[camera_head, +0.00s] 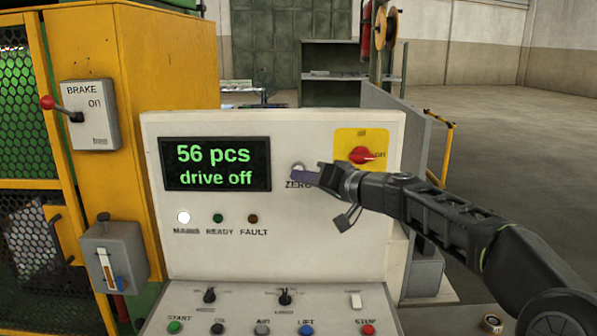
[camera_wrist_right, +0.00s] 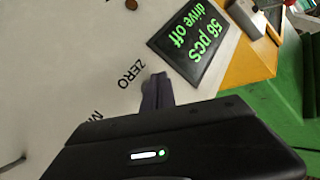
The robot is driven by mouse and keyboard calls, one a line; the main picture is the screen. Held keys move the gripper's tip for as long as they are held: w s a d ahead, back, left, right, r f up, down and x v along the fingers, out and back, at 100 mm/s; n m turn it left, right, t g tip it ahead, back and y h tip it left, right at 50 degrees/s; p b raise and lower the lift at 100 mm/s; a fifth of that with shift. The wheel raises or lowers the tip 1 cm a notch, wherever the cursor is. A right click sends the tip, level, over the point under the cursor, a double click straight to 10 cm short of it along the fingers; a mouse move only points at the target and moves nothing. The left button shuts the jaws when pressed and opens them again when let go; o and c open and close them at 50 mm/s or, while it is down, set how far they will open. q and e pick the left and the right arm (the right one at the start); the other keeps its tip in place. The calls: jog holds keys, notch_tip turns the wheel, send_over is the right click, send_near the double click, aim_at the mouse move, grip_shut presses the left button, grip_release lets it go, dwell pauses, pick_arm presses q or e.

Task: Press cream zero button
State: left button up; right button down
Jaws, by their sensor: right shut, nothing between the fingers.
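The cream zero button (camera_head: 297,168) is a small round button on the pale control panel (camera_head: 290,245), just above the ZERO label and right of the display. My right gripper (camera_head: 300,175) is shut and empty, with its fingertips at the button and covering part of it. Whether they touch it or stand just off it I cannot tell. In the right wrist view the shut fingers (camera_wrist_right: 157,92) point at the panel beside the ZERO label (camera_wrist_right: 132,75), and the button is hidden there. My left gripper is out of view.
The display (camera_head: 215,163) reads "56 pcs, drive off". The lower console has several buttons, including START (camera_head: 175,327) and STOP (camera_head: 368,330). A brake lever box (camera_head: 91,115) is at left.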

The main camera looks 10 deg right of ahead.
jog(key=shift+w, duration=0.2)
dwell(0.5)
jog(key=shift+w+d, duration=0.1)
jog(key=shift+w, duration=0.15)
jog(key=shift+w+d, duration=0.15)
jog(key=shift+w, duration=0.2)
dwell(0.7)
jog(key=shift+s+a+b, duration=0.25)
jog(key=shift+s+b, duration=0.55)
jog(key=shift+b, duration=0.05)
